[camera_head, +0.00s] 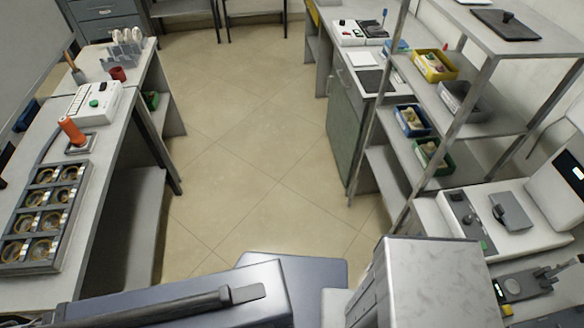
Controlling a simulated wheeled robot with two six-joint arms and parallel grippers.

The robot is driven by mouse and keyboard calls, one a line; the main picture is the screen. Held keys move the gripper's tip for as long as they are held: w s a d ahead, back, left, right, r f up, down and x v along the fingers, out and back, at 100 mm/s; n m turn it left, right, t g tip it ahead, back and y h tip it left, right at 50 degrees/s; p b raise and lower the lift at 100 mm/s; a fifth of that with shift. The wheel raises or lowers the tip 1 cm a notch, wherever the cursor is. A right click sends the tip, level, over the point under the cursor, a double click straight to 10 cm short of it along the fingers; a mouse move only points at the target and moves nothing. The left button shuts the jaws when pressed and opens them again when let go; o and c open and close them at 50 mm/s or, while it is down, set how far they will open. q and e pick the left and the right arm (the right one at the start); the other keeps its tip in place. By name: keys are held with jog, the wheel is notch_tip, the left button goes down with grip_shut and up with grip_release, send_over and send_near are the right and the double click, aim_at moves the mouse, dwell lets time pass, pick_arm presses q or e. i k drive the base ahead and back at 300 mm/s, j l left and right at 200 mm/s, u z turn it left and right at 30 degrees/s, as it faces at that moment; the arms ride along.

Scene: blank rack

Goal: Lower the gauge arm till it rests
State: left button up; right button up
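Neither of my grippers shows in the head view. A small grey and dark device with an arm-like bar (540,279) stands at the lower right edge. It may be the gauge, but I cannot tell for sure. The bar looks slightly tilted, and whether it touches anything beneath it is too small to tell. Part of this device is cut off by the frame's right and bottom edges.
A left bench holds a tray of round parts (45,225), an orange-handled tool (71,130) and a white control box (94,103). A right rack holds yellow (436,76), blue (396,121) and green bins. A white scale-like machine (480,215) stands below. The tiled floor (260,130) between is clear.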

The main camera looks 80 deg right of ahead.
aim_at(560, 268)
jog(key=z, duration=5.1)
jog(key=k+l, duration=0.1)
jog(key=k, duration=0.2)
